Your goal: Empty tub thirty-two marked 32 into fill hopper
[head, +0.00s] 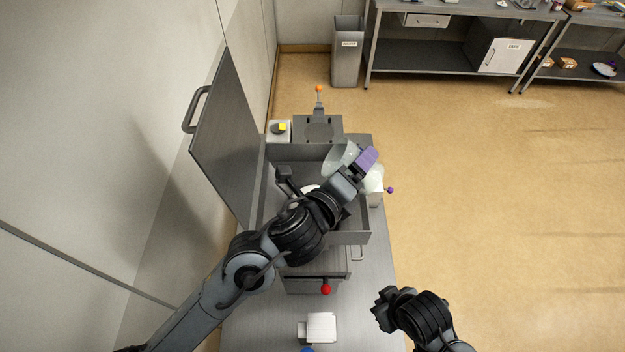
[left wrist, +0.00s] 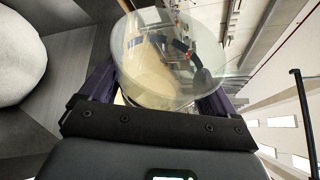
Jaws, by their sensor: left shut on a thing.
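My left gripper (head: 367,158) reaches over the grey open box (head: 350,238) to its far right edge. It is shut on a clear round tub (head: 339,156), which is tilted; the tub also shows between the purple fingers in the left wrist view (left wrist: 168,60). No number is readable on it. A white rounded thing (head: 311,188) lies in the box, partly behind my arm; I cannot tell whether it is the fill hopper. A whitish container (head: 373,181) stands at the box's right edge, partly hidden. My right gripper (head: 381,308) is low at the right, apart from everything; its jaw state is unclear.
A grey panel door with a handle (head: 222,140) stands open left of the box. A red knob (head: 326,289) and a white block (head: 320,327) are nearer on the bench. An orange-tipped lever (head: 319,89) stands behind. The floor at the right is clear.

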